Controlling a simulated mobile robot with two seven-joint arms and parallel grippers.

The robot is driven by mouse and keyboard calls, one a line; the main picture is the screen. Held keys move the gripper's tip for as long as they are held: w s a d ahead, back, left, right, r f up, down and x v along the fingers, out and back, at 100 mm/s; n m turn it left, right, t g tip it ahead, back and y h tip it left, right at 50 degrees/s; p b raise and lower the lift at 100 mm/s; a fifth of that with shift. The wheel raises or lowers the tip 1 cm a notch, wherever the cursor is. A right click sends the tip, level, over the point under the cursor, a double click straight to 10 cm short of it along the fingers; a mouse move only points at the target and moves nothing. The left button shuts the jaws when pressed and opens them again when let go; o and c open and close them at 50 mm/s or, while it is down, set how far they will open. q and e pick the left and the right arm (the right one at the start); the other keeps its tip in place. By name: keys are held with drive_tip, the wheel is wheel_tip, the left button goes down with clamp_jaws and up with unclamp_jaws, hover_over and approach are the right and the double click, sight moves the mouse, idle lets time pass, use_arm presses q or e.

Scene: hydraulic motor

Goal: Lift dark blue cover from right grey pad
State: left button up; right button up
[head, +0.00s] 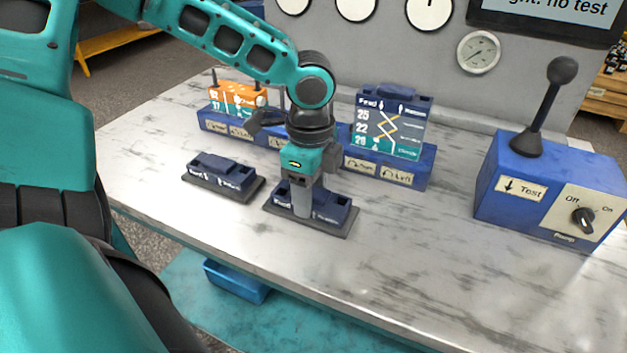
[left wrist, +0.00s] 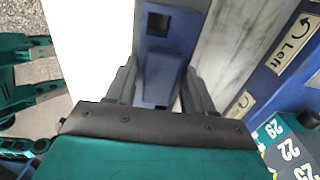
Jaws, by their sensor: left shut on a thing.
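The dark blue cover (head: 334,206) is at the right grey pad (head: 341,229) near the front of the marble table. It appears to rest on the pad. My left gripper (head: 304,207) reaches down over it and is shut on its raised middle part, hiding some of it. In the left wrist view the cover (left wrist: 163,58) shows between the two grey fingers of my left gripper (left wrist: 160,92). My right gripper is not in view.
A second dark blue cover (head: 221,171) sits on the left grey pad (head: 245,193). Behind stands a long blue holder (head: 421,174) with an orange block (head: 237,97) and a dark blue and teal block (head: 386,128). A blue lever box (head: 505,215) stands at right. The table's front right is clear.

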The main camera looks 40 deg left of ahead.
use_arm(q)
clamp_jaws()
drive_tip(key=shift+r+p, duration=2.05)
drive_tip(key=shift+p, duration=0.05)
drive_tip(key=shift+r+p, duration=0.95)
drive_tip(key=shift+p, duration=0.05)
drive_tip(key=shift+r+p, duration=0.5)
wheel_tip(320, 180, up, 2)
drive_tip(key=shift+r+p, duration=0.2)
drive_tip(key=shift+p, duration=1.05)
wheel_tip(320, 180, up, 3)
drive_tip(key=p, duration=0.3)
drive_tip(key=shift+r, duration=0.1)
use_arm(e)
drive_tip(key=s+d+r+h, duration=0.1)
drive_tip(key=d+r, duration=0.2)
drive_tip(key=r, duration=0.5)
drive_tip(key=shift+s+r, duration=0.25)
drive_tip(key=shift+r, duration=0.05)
